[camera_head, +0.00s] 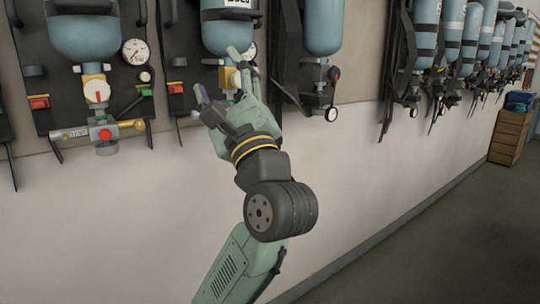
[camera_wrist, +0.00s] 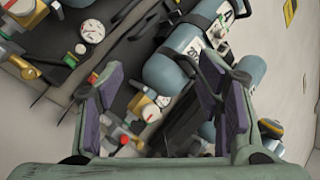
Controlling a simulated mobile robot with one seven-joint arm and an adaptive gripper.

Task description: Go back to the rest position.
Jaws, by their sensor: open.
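My gripper (camera_head: 222,88) is raised in front of the middle wall-mounted breathing set, with its fingers spread and nothing between them. In the wrist view my gripper (camera_wrist: 160,98) shows two purple-padded fingers wide apart. The middle set's blue cylinder (camera_head: 227,32) hangs behind and above the fingers, and its valve area is partly hidden by them. I cannot tell whether a finger touches the set. The wrist view, tilted, shows a blue cylinder (camera_wrist: 180,56) and a white dial (camera_wrist: 150,112) beyond the fingers.
The left set has a cylinder (camera_head: 83,36), gauge (camera_head: 135,51) and red knob (camera_head: 105,135). Another cylinder (camera_head: 322,25) hangs to the right, with several more along the wall. Wooden drawers (camera_head: 509,138) stand far right. The floor (camera_head: 440,225) at right is clear.

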